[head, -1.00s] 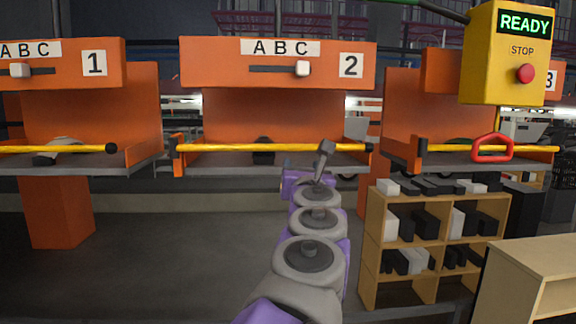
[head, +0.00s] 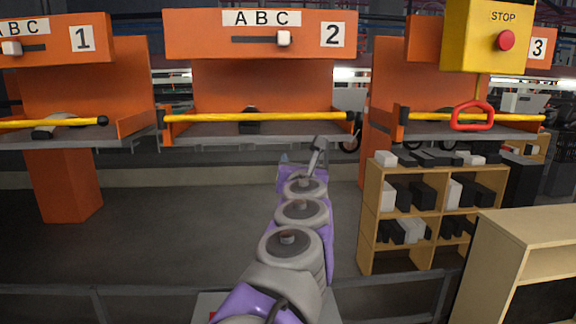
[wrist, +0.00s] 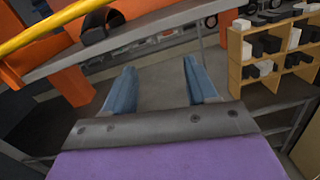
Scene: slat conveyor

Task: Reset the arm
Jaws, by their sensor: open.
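My gripper (wrist: 161,90) shows in the wrist view with its two blue fingers apart and nothing between them. Grey floor shows beyond the fingertips. In the head view my purple and grey arm stretches forward from the bottom, and its far end is below station 2 (head: 262,34). The fingers are mostly hidden there behind the arm's links. The yellow bar (head: 260,117) of station 2 lies above and beyond the arm's end, apart from it as far as I can tell.
Station 1 (head: 60,38) is at left and station 3 (head: 538,48) at right. A yellow stop box (head: 486,38) with a red handle (head: 473,116) hangs at right. A wooden shelf (head: 412,210) and wooden cabinet (head: 535,228) stand lower right.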

